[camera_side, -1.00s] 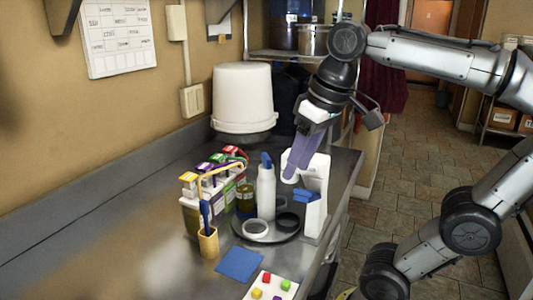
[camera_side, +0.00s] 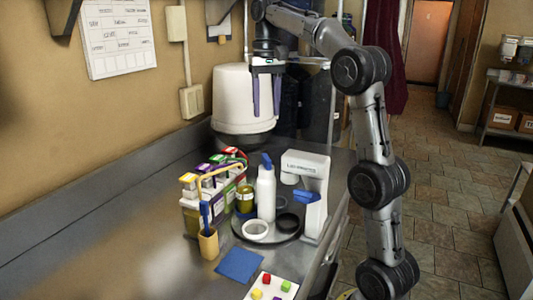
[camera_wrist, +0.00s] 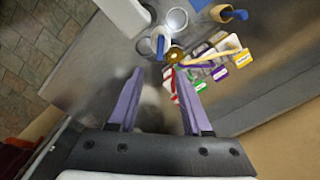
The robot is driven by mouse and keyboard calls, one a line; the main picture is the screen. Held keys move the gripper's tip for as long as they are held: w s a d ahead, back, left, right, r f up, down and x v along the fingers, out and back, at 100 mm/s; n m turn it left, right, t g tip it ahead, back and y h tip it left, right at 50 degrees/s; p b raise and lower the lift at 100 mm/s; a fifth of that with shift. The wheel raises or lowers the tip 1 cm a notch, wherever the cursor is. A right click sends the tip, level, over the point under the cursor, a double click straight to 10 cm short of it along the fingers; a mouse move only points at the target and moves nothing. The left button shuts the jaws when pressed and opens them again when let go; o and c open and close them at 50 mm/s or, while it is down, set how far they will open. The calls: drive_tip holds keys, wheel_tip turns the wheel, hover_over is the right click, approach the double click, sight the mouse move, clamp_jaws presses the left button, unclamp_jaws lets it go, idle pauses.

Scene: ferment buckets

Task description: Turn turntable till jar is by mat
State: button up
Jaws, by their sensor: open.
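The dark round turntable (camera_side: 237,230) stands on the metal counter. The olive jar (camera_side: 245,196) with a yellowish lid stands at its back left, beside the carton holder; its lid also shows in the wrist view (camera_wrist: 175,54). The blue square mat (camera_side: 240,265) lies in front of the turntable, on the opposite side from the jar. A white bottle (camera_side: 266,192) with a blue top, a white ring (camera_side: 255,229) and a black ring (camera_side: 288,222) are also on the turntable. My gripper (camera_side: 266,98) is open and empty, high in front of the white bucket, behind and above the turntable.
A white device (camera_side: 312,190) stands close to the turntable's right edge. A holder of cartons (camera_side: 190,215) with a yellow handle and a tan cup (camera_side: 208,243) with a blue-handled tool are at left. The white bucket (camera_side: 232,98) is behind. The counter's left front is clear.

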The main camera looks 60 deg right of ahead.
sight(266, 157)
wheel_tip(266, 157, down, 13)
drive_tip(key=shift+f, duration=0.15)
idle(0.4)
clamp_jaws()
idle(1.3)
